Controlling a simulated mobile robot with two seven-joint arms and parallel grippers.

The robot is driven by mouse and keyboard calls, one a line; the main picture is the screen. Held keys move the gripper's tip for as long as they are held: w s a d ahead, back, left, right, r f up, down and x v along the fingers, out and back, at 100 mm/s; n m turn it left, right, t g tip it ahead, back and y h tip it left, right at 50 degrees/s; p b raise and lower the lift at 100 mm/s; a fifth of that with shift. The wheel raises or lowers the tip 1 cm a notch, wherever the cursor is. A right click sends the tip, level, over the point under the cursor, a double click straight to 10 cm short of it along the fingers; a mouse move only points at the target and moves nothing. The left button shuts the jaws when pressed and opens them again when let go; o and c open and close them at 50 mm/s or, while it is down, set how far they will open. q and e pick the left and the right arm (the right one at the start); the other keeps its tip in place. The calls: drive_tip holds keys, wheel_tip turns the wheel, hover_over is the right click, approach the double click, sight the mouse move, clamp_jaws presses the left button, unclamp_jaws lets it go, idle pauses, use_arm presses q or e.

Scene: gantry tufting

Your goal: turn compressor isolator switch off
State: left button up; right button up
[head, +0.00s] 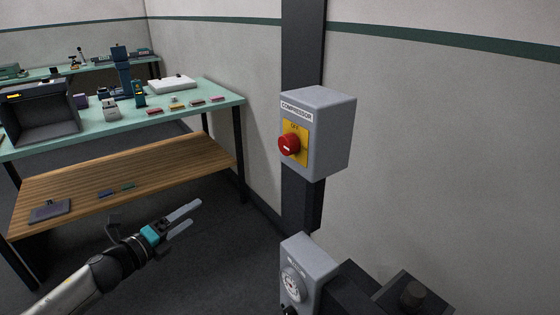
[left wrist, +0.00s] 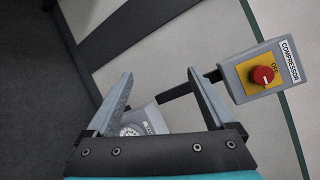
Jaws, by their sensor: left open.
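The compressor isolator is a grey box (head: 327,135) labelled COMPRESSOR, mounted on a dark post. A round red knob (head: 289,144) sits on a yellow plate (head: 301,152) on its front, with OFF printed above the knob. In the left wrist view the box (left wrist: 243,86) is at the right, tilted, with its red knob (left wrist: 263,75) facing me. My left gripper (head: 196,214) is open and empty, below and left of the box, well apart from the knob. It also shows in the left wrist view (left wrist: 158,75). My right gripper is not in view.
A second grey box with a round dial (head: 292,284) is mounted lower on the dark post (head: 303,50). A green-topped bench (head: 215,92) with several small items and a wooden lower shelf (head: 170,165) stands at the left. The floor between bench and post is clear.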

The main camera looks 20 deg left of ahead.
use_arm(q)
drive_tip(key=w+d+r+m+h, duration=0.1)
drive_tip(key=d+r+m+h, duration=0.45)
drive_tip(key=r+m, duration=0.45)
drive_tip(key=m+g+h, duration=0.2)
drive_tip(key=m, duration=0.3)
approach(284, 147)
drive_tip(key=p+x, duration=0.1)
drive_tip(key=x, duration=0.6)
drive_tip(key=shift+w+r+p, duration=0.1)
drive_tip(key=shift+w+p, duration=0.15)
drive_tip(key=shift+p, duration=0.15)
drive_tip(key=shift+x, duration=1)
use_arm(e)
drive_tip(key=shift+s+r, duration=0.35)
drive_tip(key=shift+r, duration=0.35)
use_arm(q)
drive_tip(key=c, duration=1.4)
